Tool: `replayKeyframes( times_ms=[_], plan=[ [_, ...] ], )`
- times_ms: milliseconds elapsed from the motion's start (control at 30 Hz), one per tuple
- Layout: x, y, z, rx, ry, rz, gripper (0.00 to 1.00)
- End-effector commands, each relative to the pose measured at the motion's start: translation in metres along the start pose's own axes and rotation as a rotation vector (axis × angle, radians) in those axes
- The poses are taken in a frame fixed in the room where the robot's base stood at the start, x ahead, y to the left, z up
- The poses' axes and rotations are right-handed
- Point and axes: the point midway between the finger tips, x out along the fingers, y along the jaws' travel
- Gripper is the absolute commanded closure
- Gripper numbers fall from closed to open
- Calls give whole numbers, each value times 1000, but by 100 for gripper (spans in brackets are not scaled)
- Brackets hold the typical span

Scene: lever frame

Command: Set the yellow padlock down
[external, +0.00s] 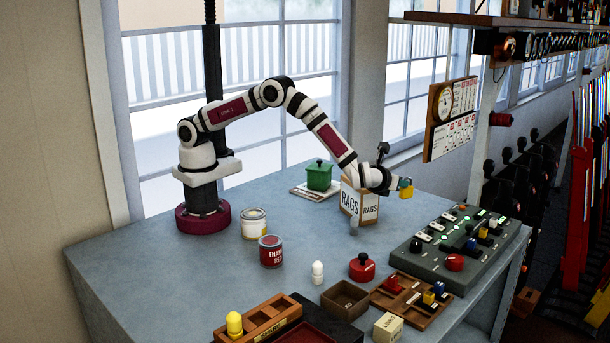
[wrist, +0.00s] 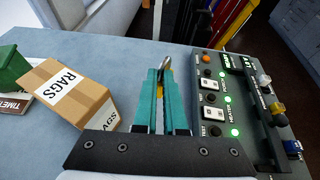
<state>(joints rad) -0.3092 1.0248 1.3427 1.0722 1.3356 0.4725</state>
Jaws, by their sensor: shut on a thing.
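The yellow padlock (external: 404,182) is held up in the air at the end of my arm, just right of the rags box. My gripper (external: 406,193) is shut on it. In the wrist view the teal fingers of my gripper (wrist: 160,80) close on the padlock, and only a thin strip of its yellow body (wrist: 160,90) and its metal shackle (wrist: 167,63) show between them. The fingers hide most of the body. Bare blue-grey bench (wrist: 130,55) shows around the fingertips.
The cardboard rags box (external: 360,201) stands close to my gripper on its left. The grey control panel (external: 440,262) with buttons and lights lies to the right. A wooden tray (external: 410,312), a red knobbed lid (external: 362,267) and tins (external: 271,251) are nearer the front.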

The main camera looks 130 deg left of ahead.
Motion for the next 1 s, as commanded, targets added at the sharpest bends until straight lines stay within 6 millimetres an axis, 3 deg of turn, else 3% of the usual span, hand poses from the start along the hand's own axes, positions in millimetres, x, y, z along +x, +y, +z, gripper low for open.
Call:
replayKeyframes(
  times_ms=[100, 300, 367, 567, 933, 967, 1000],
  plan=[
    [46, 9, -7, 0, 0, 6, 100],
    [96, 17, -15, -2, -1, 4, 100],
    [103, 18, -18, -1, 0, 3, 100],
    [118, 18, -50, 1, 0, 2, 100],
    [120, 18, -56, 0, -1, 2, 100],
    [120, 18, -56, 0, -1, 2, 86],
    [120, 18, -56, 0, -1, 2, 79]
  ],
)
